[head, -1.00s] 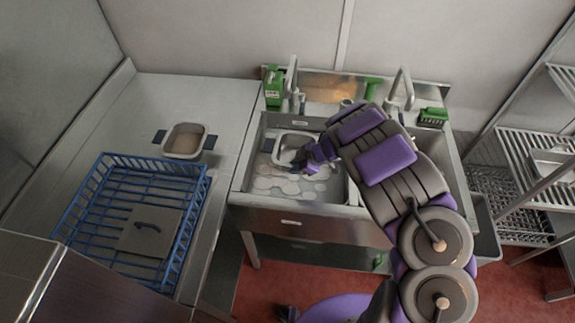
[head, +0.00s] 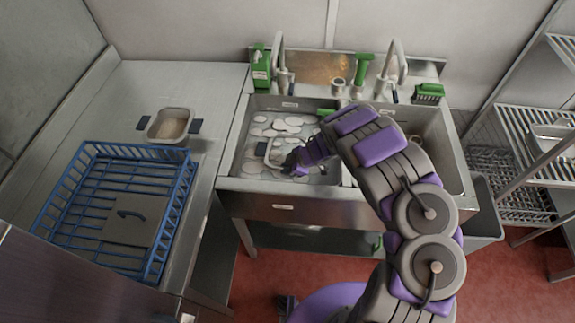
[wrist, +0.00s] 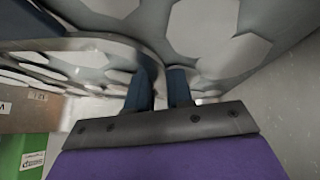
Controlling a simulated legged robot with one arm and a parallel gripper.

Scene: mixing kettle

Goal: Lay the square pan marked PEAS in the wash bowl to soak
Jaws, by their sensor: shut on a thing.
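My gripper (head: 300,160) is inside the left sink basin (head: 232,150), which holds grey water with white suds patches and looks like the wash bowl. It is shut on a small light-coloured pan (head: 262,149), low among the suds and partly hidden by the gripper. I cannot tell whether the pan touches the bottom, and no PEAS mark is readable. In the wrist view my two dark blue fingers (wrist: 160,88) are close together against a curved metal edge, with suds around.
A square pan (head: 170,125) with dark handles and brownish contents stands on the left counter. A blue rack (head: 115,205) holds a grey lid (head: 136,218). Taps, a green bottle (head: 261,68) and a green brush (head: 429,92) line the sink's back. The right basin (head: 440,150) is partly behind my arm.

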